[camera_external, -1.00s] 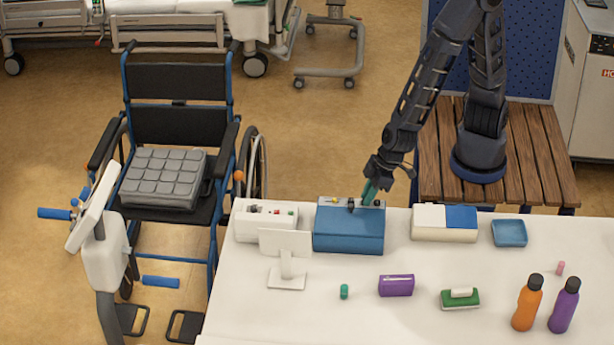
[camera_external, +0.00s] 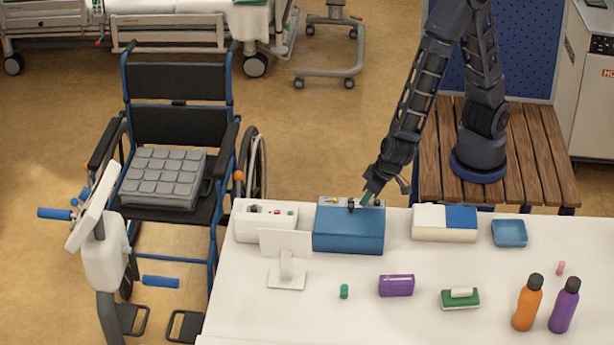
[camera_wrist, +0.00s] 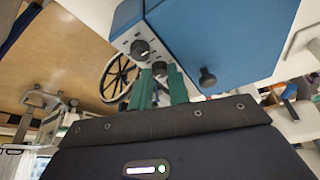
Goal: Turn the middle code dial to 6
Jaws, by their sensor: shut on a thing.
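The blue box (camera_external: 348,232) stands at the back edge of the white table, with a light panel along its back side. In the wrist view the light panel (camera_wrist: 128,40) carries a larger dark dial (camera_wrist: 141,49) and a smaller dark dial (camera_wrist: 159,68). My gripper (camera_external: 367,198) is at the box's back right, pointing down; in the wrist view its two green fingers (camera_wrist: 161,76) are shut on the smaller dial. The fingers hide part of the panel, so I cannot tell whether this is the middle dial. No digits are readable.
A dark knob (camera_wrist: 207,77) sticks out of the box near the fingers. A white box (camera_external: 265,220) stands at left, a white and blue box (camera_external: 444,222) at right.

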